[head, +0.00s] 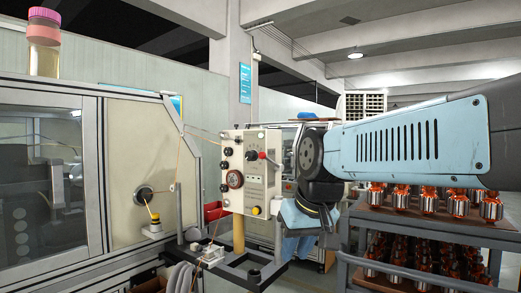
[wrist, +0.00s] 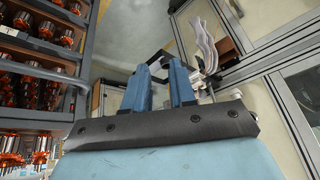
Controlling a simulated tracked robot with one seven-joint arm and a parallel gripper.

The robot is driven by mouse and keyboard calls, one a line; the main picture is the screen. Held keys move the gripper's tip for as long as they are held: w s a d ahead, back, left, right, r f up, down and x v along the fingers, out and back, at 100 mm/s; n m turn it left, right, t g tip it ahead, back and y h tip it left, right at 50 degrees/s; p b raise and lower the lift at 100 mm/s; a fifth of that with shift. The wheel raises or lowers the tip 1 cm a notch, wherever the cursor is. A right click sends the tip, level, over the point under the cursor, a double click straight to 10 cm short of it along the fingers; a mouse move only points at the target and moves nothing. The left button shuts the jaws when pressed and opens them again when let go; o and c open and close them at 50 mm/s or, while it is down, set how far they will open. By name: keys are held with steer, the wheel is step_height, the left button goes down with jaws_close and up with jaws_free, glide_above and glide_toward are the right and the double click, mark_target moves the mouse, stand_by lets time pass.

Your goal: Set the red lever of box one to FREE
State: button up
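A beige control box (head: 243,190) stands on a post in the middle of the head view, with dark knobs, a red-rimmed dial and a yellow button. A small red-tipped lever (head: 262,155) is on its right-hand face. The lever's markings are too small to read, so its setting cannot be told. My gripper (head: 297,246) hangs right of the box, pointing down, apart from the lever. In the wrist view my gripper (wrist: 160,72) shows two blue fingers with an empty gap between them. The box's lever does not show in the wrist view.
A winding machine (head: 125,155) with a glass door fills the left. A rack (head: 430,232) of copper-wound armatures stands close on the right, behind and below my arm. A dark frame (head: 255,272) lies below the box. A wire runs from the machine near the box.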

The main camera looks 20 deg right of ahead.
steer(key=shift+y, duration=0.5)
steer(key=w+r, duration=0.2)
steer(key=w+d+r, duration=0.1)
steer(key=r, duration=0.1)
steer(key=w+r, duration=0.2)
steer(key=r, duration=0.1)
steer(key=shift+w+d+r, duration=0.1)
steer(key=shift+w+d, duration=0.2)
jaws_close()
steer(key=w+d+r+n+y, duration=0.1)
steer(key=w+d+r+y, duration=0.1)
steer(key=w+d+r, duration=0.4)
steer(key=w+d+r+n+g+y, duration=0.1)
steer(key=w+d+r+y, duration=0.1)
steer(key=w+d+r, duration=0.5)
steer(key=shift+w+r, duration=2.5)
steer(key=shift+r, duration=1.1)
steer(key=shift+d, duration=0.1)
